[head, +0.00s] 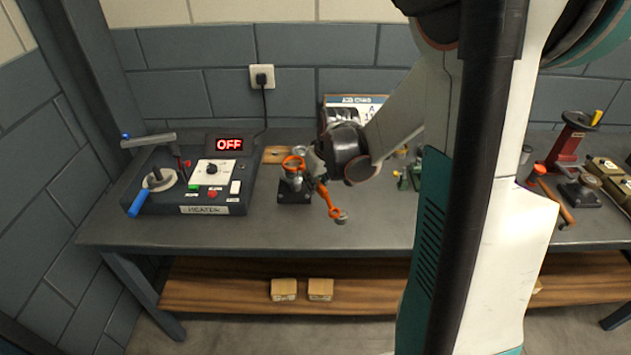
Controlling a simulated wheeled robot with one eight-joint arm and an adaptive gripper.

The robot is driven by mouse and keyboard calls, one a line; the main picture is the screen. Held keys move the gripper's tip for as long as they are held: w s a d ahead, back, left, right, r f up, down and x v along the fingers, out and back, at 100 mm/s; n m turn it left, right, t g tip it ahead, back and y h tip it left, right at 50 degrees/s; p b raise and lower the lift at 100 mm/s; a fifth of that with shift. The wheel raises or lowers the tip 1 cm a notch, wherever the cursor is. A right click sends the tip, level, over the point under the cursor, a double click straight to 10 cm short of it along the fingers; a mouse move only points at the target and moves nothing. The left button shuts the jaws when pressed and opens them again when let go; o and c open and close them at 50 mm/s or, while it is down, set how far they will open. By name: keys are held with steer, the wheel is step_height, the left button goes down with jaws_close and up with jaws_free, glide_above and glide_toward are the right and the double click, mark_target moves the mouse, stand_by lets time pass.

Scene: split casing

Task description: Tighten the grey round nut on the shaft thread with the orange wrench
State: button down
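The orange wrench (330,203) is in the middle of the head view. It slants down to the right over the table, with a greyish lower end. My gripper (318,172) is at its upper end and appears shut on it; the fingers are small and partly hidden. Just left of the gripper, an orange ring (293,163) surrounds a grey upright part on a dark block (294,193). I cannot tell whether this ring touches the wrench. The grey round nut and shaft thread cannot be told apart clearly here.
A heater (212,172) showing OFF stands at the left, with a blue-handled lever (138,203). A picture board (352,106) leans at the back. A red-based tool (572,140) stands at the right. My arm hides the table's right middle. The front left-middle tabletop (270,228) is clear.

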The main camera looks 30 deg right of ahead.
steer(key=shift+f+b, duration=0.95)
steer(key=shift+f, duration=0.2)
steer(key=shift+a, duration=0.15)
steer(key=shift+w+a+m, duration=0.1)
steer(key=shift+a+m, duration=0.2)
steer(key=shift+m, duration=0.1)
steer(key=shift+w+a+m+h, duration=0.1)
steer(key=shift+a+m+h, duration=0.2)
steer(key=shift+a+m, duration=0.25)
steer(key=shift+a, duration=0.35)
steer(key=shift+w+a+m+b, duration=0.15)
steer(key=shift+a+m+b, duration=0.15)
steer(key=shift+m, duration=0.15)
steer(key=shift+d, duration=0.1)
steer(key=shift+d, duration=0.15)
steer(key=shift+d, duration=0.15)
stand_by(0.6)
